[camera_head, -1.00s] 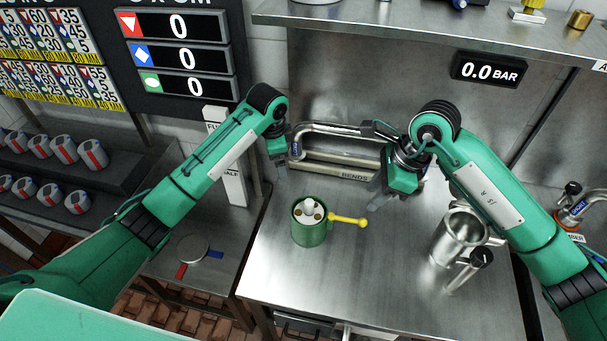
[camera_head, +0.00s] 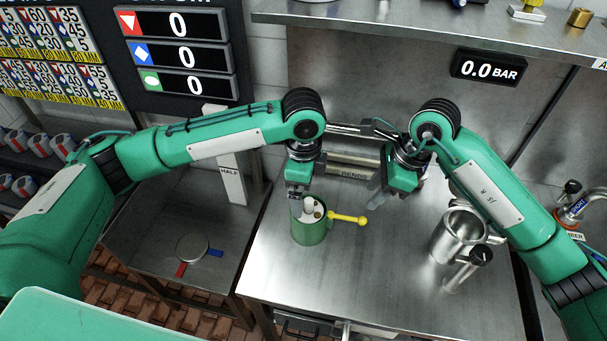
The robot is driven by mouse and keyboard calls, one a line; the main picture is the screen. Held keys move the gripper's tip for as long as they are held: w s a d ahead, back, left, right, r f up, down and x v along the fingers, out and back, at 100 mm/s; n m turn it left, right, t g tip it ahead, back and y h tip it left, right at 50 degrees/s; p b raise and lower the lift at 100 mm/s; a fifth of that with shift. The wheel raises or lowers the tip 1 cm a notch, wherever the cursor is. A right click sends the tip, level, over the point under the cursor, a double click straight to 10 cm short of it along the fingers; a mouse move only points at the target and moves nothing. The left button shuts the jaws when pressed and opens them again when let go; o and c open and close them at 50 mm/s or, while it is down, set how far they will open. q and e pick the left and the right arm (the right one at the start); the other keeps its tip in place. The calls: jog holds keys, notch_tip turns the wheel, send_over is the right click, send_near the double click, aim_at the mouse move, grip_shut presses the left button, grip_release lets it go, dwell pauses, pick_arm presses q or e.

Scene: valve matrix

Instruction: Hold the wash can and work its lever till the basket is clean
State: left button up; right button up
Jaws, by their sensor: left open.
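The wash can (camera_head: 309,232) is a green cylinder standing on the steel table. White and brass-coloured parts show in its open top. Its yellow lever (camera_head: 347,219) sticks out to the right and ends in a round knob. My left gripper (camera_head: 297,204) is open, pointing down at the can's rim on its far left side. I cannot tell whether its fingers touch the can. My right gripper (camera_head: 376,190) points down above the table, behind and to the right of the lever, apart from it. Its finger opening is not clear. A separate basket cannot be made out.
A steel jug-like vessel (camera_head: 458,236) with a black-knobbed handle stands at the right of the table. A low side table (camera_head: 150,240) with a round disc is at left. The front of the steel table is clear.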

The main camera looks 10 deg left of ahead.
aim_at(304, 210)
pick_arm(q)
notch_tip(304, 210, down, 10)
jog(key=shift+f, duration=0.1)
dwell(0.4)
jog(key=c, duration=1.2)
pick_arm(e)
jog(key=shift+d+f, duration=0.1)
jog(key=shift+f, duration=0.05)
jog(key=c, duration=0.5)
jog(key=shift+s+d+f+m, duration=0.1)
jog(key=shift+d+f+m, duration=0.05)
jog(key=shift+f+m, duration=0.15)
grip_shut()
jog(key=shift+s+d+f+y, duration=0.2)
jog(key=shift+f+y, duration=0.15)
jog(key=shift+y, duration=0.25)
